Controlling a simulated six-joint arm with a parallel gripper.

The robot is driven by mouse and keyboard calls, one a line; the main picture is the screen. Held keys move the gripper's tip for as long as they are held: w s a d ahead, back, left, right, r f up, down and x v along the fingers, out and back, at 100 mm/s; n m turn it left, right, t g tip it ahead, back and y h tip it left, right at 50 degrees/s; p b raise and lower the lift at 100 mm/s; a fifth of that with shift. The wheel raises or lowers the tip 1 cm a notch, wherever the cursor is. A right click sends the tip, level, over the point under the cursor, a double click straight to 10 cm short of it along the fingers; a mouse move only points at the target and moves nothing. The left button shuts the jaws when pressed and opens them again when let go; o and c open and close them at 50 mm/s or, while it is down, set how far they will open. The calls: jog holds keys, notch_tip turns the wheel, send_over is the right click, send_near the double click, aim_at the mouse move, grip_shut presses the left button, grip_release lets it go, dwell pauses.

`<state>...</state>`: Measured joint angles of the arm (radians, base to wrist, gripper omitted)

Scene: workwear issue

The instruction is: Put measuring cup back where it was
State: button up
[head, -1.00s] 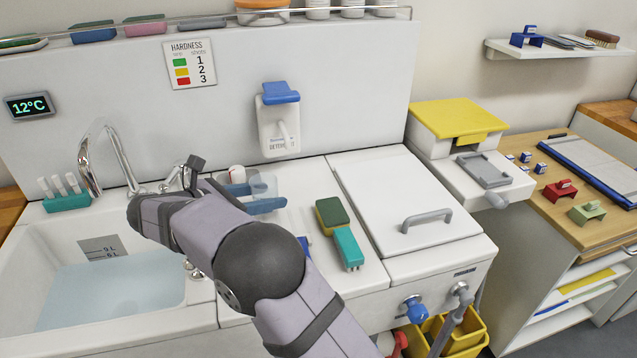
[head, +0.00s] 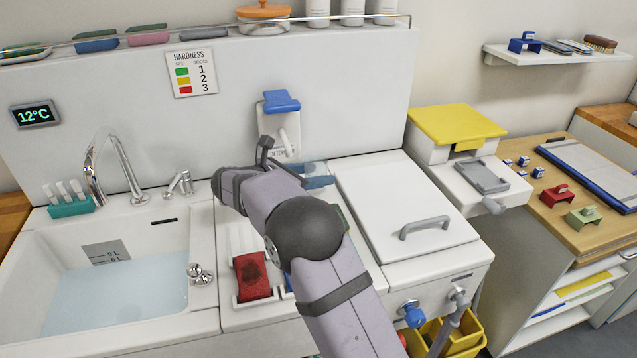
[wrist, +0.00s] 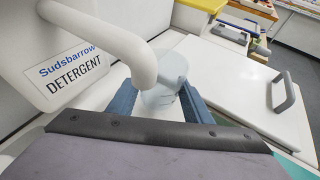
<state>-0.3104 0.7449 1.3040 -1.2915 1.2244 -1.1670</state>
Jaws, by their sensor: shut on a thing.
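The measuring cup (wrist: 163,92) is a small, clear, pale vessel. In the wrist view it sits between the blue fingers of my gripper (wrist: 160,101), which is shut on it. The white spout of the detergent dispenser crosses in front of part of the cup, so I cannot tell the exact gap between them. In the head view my gripper (head: 318,175) is beside the base of the wall dispenser, over the back of the counter. The cup is not clear there. How full the cup is cannot be told.
The white detergent dispenser (head: 272,124) with a blue top hangs on the back panel, close to my gripper. A white lid with a grey handle (head: 425,224) lies to the right. A stained red block (head: 252,279) and the sink (head: 40,247) are to the left.

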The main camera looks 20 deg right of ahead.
jog(key=shift+w+d, duration=0.2)
jog(key=shift+d, duration=0.25)
jog(key=shift+d+f+p, duration=0.1)
jog(key=shift+f+p, duration=0.35)
jog(key=shift+f, duration=1.3)
jog(key=shift+f, duration=0.2)
jog(key=o, duration=1.2)
jog(key=shift+c, duration=0.2)
jog(key=shift+r, duration=0.1)
jog(key=shift+w+r, duration=0.1)
jog(key=shift+r, duration=0.05)
jog(key=b+v, duration=0.1)
jog(key=v, duration=1.1)
